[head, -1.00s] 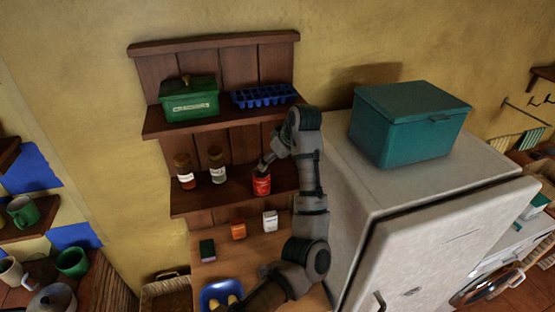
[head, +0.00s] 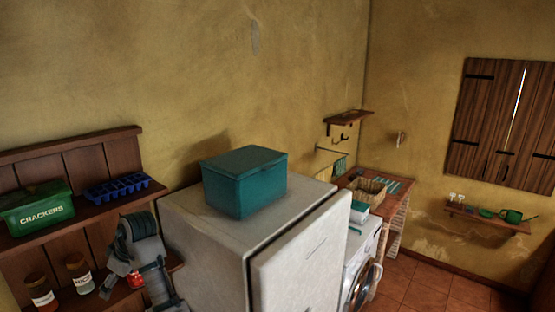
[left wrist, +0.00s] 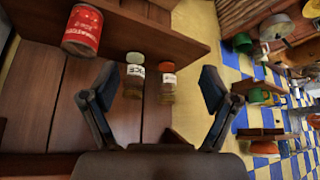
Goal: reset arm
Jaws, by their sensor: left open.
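My left gripper (left wrist: 152,95) is open in the left wrist view, its two fingers spread wide with nothing between them touching. In the head view my left arm stands at the lower left, in front of the wooden shelf (head: 122,160), and its gripper is mostly hidden there. A red can (left wrist: 82,30) is at the upper left of the left wrist view, on the shelf and apart from the fingers; it also shows partly behind my arm in the head view (head: 136,280). Two spice jars (left wrist: 134,75) (left wrist: 167,83) stand on the same shelf beyond the fingertips. My right gripper is not in view.
A green crackers box (head: 40,210) and a blue ice tray (head: 118,188) sit on the upper shelf. A teal box (head: 243,185) stands on the white fridge (head: 210,235), right of my arm. Tiled floor (head: 425,287) lies clear at the right.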

